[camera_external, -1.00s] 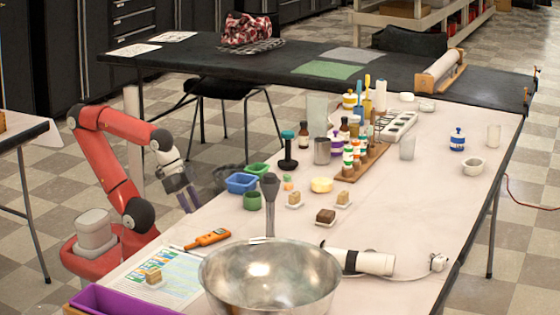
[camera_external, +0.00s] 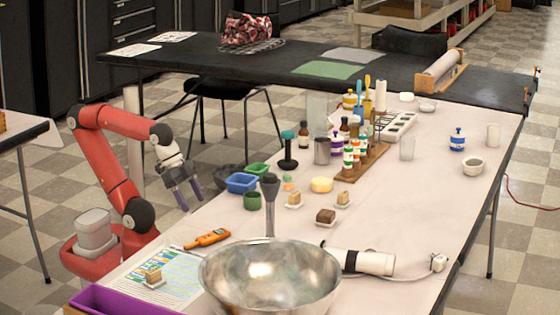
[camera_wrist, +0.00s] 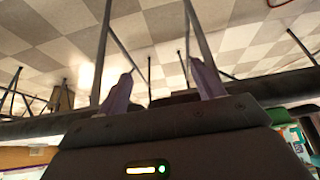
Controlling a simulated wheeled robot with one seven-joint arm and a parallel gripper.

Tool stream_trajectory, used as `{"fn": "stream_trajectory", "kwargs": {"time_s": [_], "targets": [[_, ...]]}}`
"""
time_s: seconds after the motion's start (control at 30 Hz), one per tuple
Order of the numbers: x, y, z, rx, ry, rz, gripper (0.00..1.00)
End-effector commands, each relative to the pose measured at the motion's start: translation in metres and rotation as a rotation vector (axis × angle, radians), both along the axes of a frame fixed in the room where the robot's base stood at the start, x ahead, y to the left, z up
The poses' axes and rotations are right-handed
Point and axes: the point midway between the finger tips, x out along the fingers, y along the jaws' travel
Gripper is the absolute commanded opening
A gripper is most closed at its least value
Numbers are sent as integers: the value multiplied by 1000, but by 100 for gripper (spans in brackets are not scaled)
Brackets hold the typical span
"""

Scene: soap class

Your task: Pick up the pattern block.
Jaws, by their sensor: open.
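I cannot tell for sure which object is the pattern block. A small orange and green piece (camera_external: 288,183) lies on the pale table, right of the blue tray. Brown soap-like blocks also sit on small white dishes: a tan one (camera_external: 294,198), another tan one (camera_external: 343,197), a dark one (camera_external: 326,215), and one on the printed sheet (camera_external: 153,275). My gripper (camera_external: 191,203) is open and empty at the table's left edge, apart from all of these. In the wrist view its two purple fingers (camera_wrist: 163,75) are spread with nothing between them.
A blue tray (camera_external: 241,182), green cups (camera_external: 252,201) and an orange tool (camera_external: 208,238) are near my gripper. A large metal bowl (camera_external: 215,270) fills the front. Bottles on a wooden rack (camera_external: 372,160) stand farther back. The table's right side has clear room.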

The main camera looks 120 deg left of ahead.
Motion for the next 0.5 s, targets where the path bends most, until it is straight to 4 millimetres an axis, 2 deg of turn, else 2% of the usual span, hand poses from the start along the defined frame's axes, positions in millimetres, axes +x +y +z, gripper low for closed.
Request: {"fn": "stream_trajectory", "kwargs": {"time_s": [0.2, 0.33, 0.4, 0.5], "targets": [[1, 0, 107, 0, -10, 0, 67], [1, 0, 168, 0, -6, 0, 67], [6, 0, 193, 1, 0, 0, 67], [47, 0, 200, 14, 23, -9, 67]]}}
